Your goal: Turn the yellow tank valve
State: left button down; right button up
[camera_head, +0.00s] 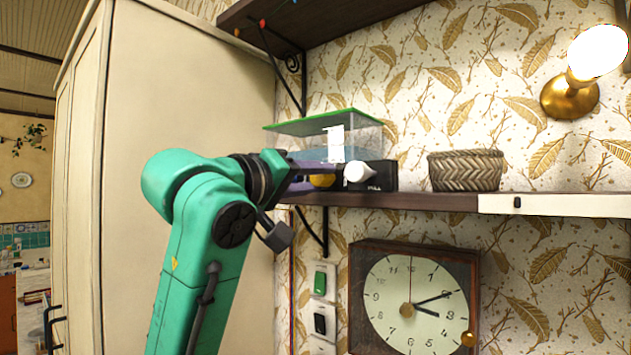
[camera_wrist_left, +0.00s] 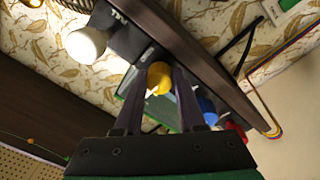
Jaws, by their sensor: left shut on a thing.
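The yellow tank valve (camera_head: 322,181) is a round knob at the front of the shelf, below the clear tank (camera_head: 365,137) with the green lid. It is partly hidden by my left gripper (camera_head: 318,172) in the head view. In the left wrist view the yellow valve (camera_wrist_left: 159,78) sits between the two dark fingertips of my left gripper (camera_wrist_left: 161,80), which is shut on it. A white knob (camera_head: 356,172) on a black box marked "PULL" is just right of the valve. My right gripper is not in view.
Blue (camera_wrist_left: 206,108) and red (camera_wrist_left: 234,129) knobs are beside the yellow one in the wrist view. A woven basket (camera_head: 466,171) stands on the shelf (camera_head: 430,201). A clock (camera_head: 415,300) hangs below. A tall cabinet (camera_head: 190,80) stands at left.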

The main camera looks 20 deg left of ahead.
pick_arm(q)
jog(key=shift+a+r, duration=0.1)
jog(key=shift+r, duration=0.1)
jog(key=c, duration=0.5)
grip_release()
jog(key=shift+f, duration=0.1)
jog(key=shift+s+f, duration=0.15)
jog(key=shift+s, duration=0.1)
jog(key=r+b+v, duration=0.1)
jog(key=b+v, duration=0.6)
jog(key=v, duration=0.7)
jog(key=shift+f, duration=0.45)
jog(key=shift+a, duration=0.1)
